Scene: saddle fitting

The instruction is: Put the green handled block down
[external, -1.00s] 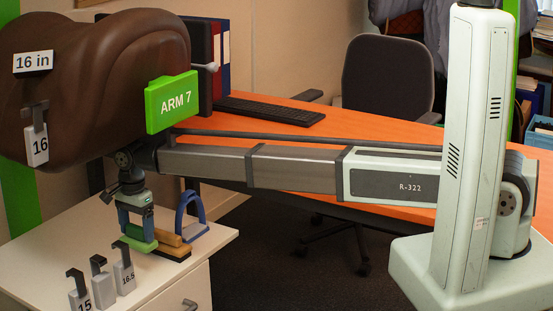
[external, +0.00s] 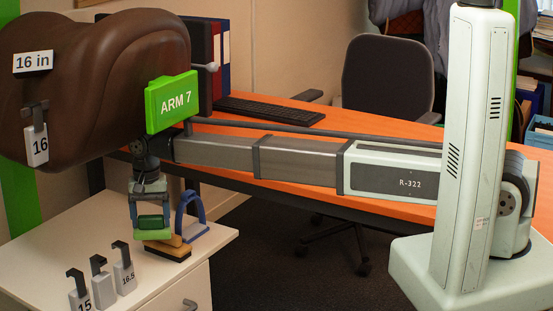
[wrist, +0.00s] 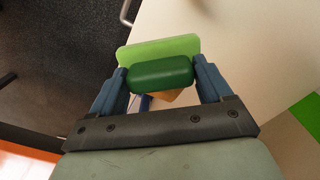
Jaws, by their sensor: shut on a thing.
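The green handled block has a dark green rounded handle (external: 150,221) and a lighter green plate (external: 154,234). My gripper (external: 151,228) points down over the white cabinet top and is shut on the handle, one finger at each end. In the wrist view the handle (wrist: 160,73) lies between the blue fingers, with the light green plate (wrist: 160,49) beyond it. The block appears held above the left part of a tan block on a dark base (external: 168,250). Whether the two touch cannot be told.
A blue arch piece (external: 193,213) stands close on the right of the tan block. Several grey hooked tags, one marked 16.5 (external: 123,276), stand at the front left. A brown saddle form (external: 90,90) hangs above. White cabinet top (external: 50,262) is clear at left.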

